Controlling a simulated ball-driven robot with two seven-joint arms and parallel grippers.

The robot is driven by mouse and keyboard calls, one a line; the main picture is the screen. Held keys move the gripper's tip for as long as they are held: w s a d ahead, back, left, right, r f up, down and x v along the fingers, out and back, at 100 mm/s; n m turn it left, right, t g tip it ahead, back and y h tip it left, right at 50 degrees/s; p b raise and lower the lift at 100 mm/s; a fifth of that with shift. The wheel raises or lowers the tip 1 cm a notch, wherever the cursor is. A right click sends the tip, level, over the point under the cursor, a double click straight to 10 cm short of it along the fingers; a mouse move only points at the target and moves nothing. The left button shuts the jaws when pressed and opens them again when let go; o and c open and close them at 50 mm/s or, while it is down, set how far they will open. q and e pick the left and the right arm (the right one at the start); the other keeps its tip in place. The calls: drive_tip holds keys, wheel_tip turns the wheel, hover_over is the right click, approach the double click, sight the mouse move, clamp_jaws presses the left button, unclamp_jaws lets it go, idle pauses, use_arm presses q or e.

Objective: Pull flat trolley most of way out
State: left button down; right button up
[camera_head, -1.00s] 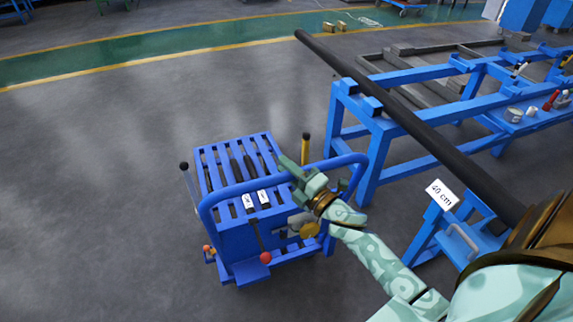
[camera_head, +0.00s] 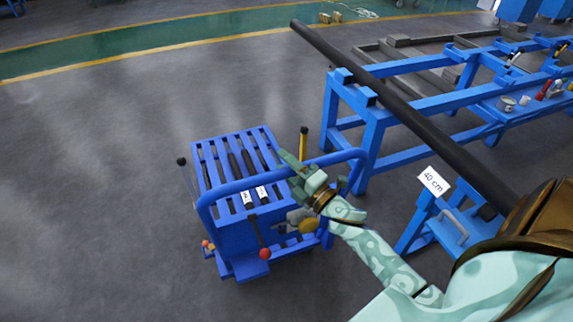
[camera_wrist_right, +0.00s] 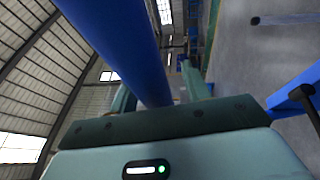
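The blue flat trolley (camera_head: 213,241) stands on the floor left of the blue bench. It has a slatted top and a looped push handle (camera_head: 346,155), with dark rods lying on the top. My right gripper (camera_head: 299,174) is at the handle's near bar, above the trolley's right side. In the right wrist view the blue handle tube (camera_wrist_right: 122,40) runs between the two green fingers of my right gripper (camera_wrist_right: 160,88), which are closed around it. The fingers hide part of the handle. My left gripper is not in view.
A blue bench (camera_head: 366,140) with a long dark bar (camera_head: 372,82) across it stands close on the right. A blue stand with a "40 cm" sign (camera_head: 433,181) is nearer, right of my arm. The grey floor left of the trolley is clear.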

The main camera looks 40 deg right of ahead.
drive_tip(key=v, duration=1.6)
drive_tip(key=shift+s, duration=0.2)
